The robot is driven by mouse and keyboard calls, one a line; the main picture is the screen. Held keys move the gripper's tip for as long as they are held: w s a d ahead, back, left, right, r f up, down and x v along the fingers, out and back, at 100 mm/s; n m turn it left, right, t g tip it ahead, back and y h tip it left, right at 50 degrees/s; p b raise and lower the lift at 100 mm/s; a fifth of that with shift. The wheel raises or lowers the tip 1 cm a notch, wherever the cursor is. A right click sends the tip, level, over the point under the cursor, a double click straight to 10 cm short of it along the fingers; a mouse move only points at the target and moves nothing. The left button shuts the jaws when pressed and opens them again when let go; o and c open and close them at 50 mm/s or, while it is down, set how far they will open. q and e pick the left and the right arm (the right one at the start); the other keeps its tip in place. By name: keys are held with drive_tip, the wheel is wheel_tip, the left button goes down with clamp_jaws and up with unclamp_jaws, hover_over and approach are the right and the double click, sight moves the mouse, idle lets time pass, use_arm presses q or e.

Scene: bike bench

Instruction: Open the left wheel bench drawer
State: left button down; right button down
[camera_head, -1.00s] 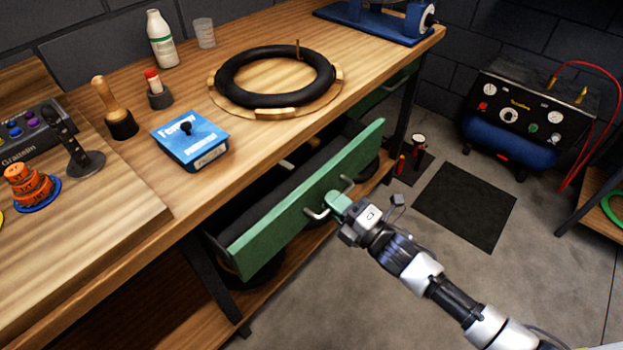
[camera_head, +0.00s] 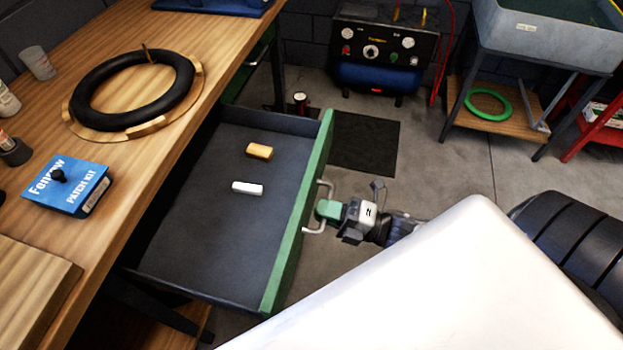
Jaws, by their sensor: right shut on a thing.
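The left wheel bench drawer (camera_head: 205,235) stands well out from under the wooden bench, with its dark inside exposed. Its green front panel (camera_head: 300,225) faces right. My right gripper (camera_head: 329,210) is shut on the drawer's pale metal handle (camera_head: 322,185), at the outer side of the green front. The fingers hide the middle of the handle. My left gripper is out of view.
The bench top (camera_head: 105,170) carries a black tyre (camera_head: 132,90) on a wooden ring and a blue patch kit box (camera_head: 66,187). A compressor (camera_head: 385,50) stands at the back wall. A grey sink (camera_head: 550,35) stands right. My white body part covers the lower right.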

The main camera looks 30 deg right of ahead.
drive_tip(key=shift+d, duration=0.1)
idle(0.3)
drive_tip(key=c, duration=1.2)
unclamp_jaws()
drive_tip(key=shift+s, duration=0.1)
drive_tip(key=v, duration=1.1)
drive_tip(key=shift+b, duration=0.35)
drive_tip(key=shift+f, duration=0.1)
